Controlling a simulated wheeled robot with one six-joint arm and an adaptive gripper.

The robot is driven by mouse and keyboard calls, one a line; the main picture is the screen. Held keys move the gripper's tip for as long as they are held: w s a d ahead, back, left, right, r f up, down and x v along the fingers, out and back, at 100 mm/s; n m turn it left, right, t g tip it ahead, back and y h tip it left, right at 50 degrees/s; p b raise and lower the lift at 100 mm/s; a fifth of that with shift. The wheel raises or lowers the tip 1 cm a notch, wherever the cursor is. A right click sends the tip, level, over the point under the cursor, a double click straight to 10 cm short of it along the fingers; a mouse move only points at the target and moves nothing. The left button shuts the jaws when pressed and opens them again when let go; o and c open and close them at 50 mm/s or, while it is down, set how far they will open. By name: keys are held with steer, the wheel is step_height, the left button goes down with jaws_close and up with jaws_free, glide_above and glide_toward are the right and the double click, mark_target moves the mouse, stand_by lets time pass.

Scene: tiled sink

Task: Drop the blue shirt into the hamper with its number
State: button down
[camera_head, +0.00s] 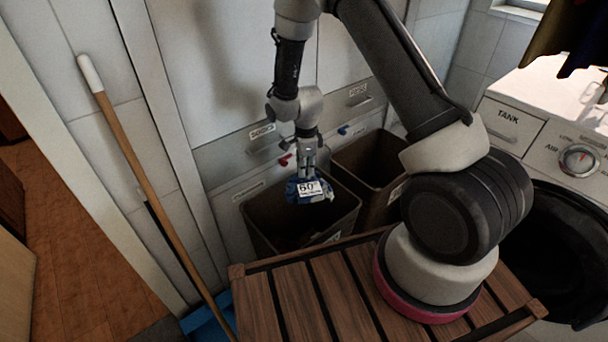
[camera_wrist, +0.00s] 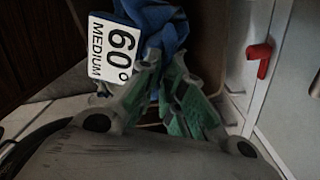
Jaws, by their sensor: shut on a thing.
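The blue shirt (camera_head: 296,193) is a bunched blue cloth with a white tag reading "60°" and "MEDIUM"; the tag reads clearly in the wrist view, where the shirt (camera_wrist: 178,38) hangs from the fingers. My gripper (camera_head: 306,172) points down and is shut on the shirt; its green-padded fingers show in the wrist view (camera_wrist: 180,95). The shirt is over the opening of the left brown hamper (camera_head: 341,225), near its back edge as seen from the head. A second brown hamper (camera_head: 350,155) stands to its right. The hampers' front labels are too small or hidden to read.
A red hook (camera_head: 285,160) and a blue hook (camera_head: 343,130) are on the wall behind the hampers. A washing machine (camera_head: 545,150) stands right. A wooden slatted surface (camera_head: 300,300) lies in front. A broom handle (camera_head: 150,190) leans left.

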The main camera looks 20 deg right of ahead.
mark_target(304, 187)
steer(key=shift+s+a+f+m, duration=0.15)
steer(key=shift+a+f+m, duration=0.05)
steer(key=shift+f+m, duration=0.45)
steer(key=shift+s+a+f+m, duration=0.15)
steer(key=shift+f+m, duration=0.4)
steer(key=shift+f, duration=2.9)
steer(key=c, duration=1.5)
jaws_free()
step_height(304, 187, up, 12)
